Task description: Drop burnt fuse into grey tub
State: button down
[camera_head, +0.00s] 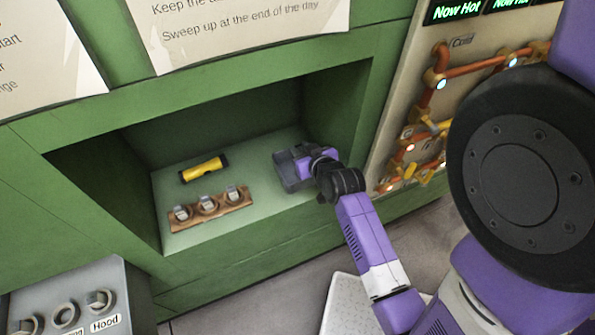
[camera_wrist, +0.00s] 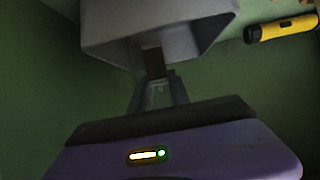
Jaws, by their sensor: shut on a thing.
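The grey tub (camera_head: 283,173) sits at the right end of the green recessed shelf, partly hidden by my gripper. My gripper (camera_head: 303,163) is over it in the head view. In the wrist view, the tub (camera_wrist: 206,36) fills the upper middle, just beyond the fingertips. My gripper (camera_wrist: 158,80) is shut on a small dark brown piece, seemingly the burnt fuse (camera_wrist: 154,62). The fuse's far end overlaps the tub in this view; I cannot tell whether they touch. The fuse is hidden in the head view.
A yellow-and-black flashlight (camera_head: 204,169) lies on the shelf (camera_head: 255,170). A wooden holder (camera_head: 222,210) with several round sockets stands at its front left. The recess walls close in the sides and back. A panel with copper pipes (camera_head: 436,90) is to the right.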

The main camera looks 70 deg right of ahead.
jog(key=c, duration=1.1)
grip_release()
jog(key=shift+c, duration=0.2)
jog(key=b+v, duration=0.1)
jog(key=v, duration=0.5)
jog(key=shift+s+a, duration=0.15)
jog(key=shift+a, duration=0.1)
jog(key=shift+s+a+r, duration=0.35)
jog(key=shift+a+r, duration=0.05)
jog(key=shift+r, duration=0.05)
